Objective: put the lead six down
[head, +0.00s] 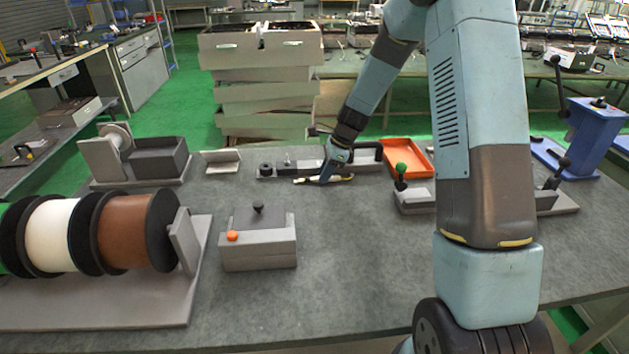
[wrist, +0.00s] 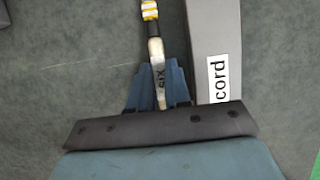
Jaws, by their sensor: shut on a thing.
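A grey block labelled "cord" (wrist: 216,50) lies just right of the lead in the wrist view. Whether the lead touches the table cannot be told.
A long grey holder (head: 368,165) is just behind my gripper, with an orange tray (head: 405,157) to its right. A grey box with an orange button (head: 258,248) stands nearer, left. Large spools (head: 125,232) fill the left front. The grey table (head: 350,250) is clear in the middle.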

